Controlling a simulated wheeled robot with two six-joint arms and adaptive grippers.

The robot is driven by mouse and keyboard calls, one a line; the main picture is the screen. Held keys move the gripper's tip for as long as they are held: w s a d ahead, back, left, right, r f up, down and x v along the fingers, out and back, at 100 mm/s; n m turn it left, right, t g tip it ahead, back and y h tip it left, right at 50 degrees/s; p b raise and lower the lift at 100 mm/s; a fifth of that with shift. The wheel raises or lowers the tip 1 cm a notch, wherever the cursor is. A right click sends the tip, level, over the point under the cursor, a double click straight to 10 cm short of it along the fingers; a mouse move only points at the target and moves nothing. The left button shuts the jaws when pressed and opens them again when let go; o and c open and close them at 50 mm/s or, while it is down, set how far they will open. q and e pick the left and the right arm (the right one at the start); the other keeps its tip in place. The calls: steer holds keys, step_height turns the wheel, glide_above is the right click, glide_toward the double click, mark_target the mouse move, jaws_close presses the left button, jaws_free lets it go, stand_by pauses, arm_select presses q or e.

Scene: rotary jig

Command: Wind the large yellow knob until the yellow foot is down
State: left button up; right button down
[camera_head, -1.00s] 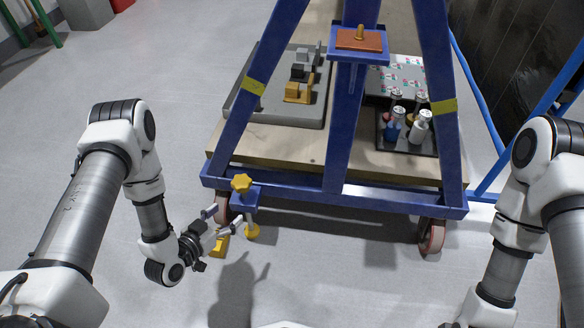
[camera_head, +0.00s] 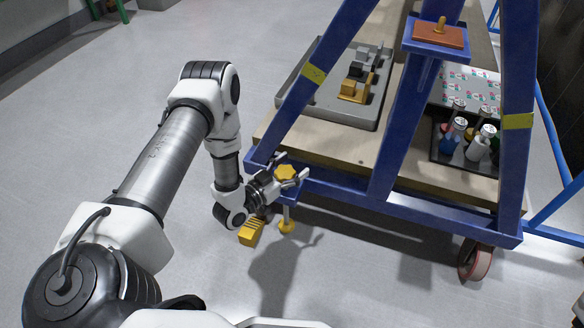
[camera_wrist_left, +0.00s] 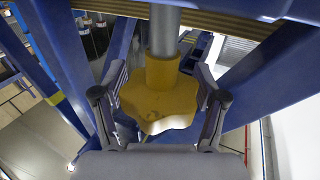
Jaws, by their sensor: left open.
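The large yellow knob (camera_head: 285,172) sits on top of a blue bracket at the near left corner of the blue frame. In the left wrist view the lobed knob (camera_wrist_left: 158,103) is between the two fingers of my open left gripper (camera_wrist_left: 159,105). Its yellow collar and grey rod run upward there. In the head view the left gripper (camera_head: 290,169) is at the knob from the left, one finger on each side. The yellow foot (camera_head: 287,226) is at the lower end of the rod; I cannot tell whether it touches the floor.
A ribbed yellow piece (camera_head: 251,232) is low beside the foot. The blue frame (camera_head: 400,140) has a red caster (camera_head: 475,263) at right. A grey tray (camera_head: 316,94) and a dark tray with bottles (camera_head: 470,170) lie on its wooden deck. The near floor is open.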

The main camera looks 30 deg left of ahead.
arm_select(q)
steer(key=c, duration=1)
steer(key=shift+o, duration=0.2)
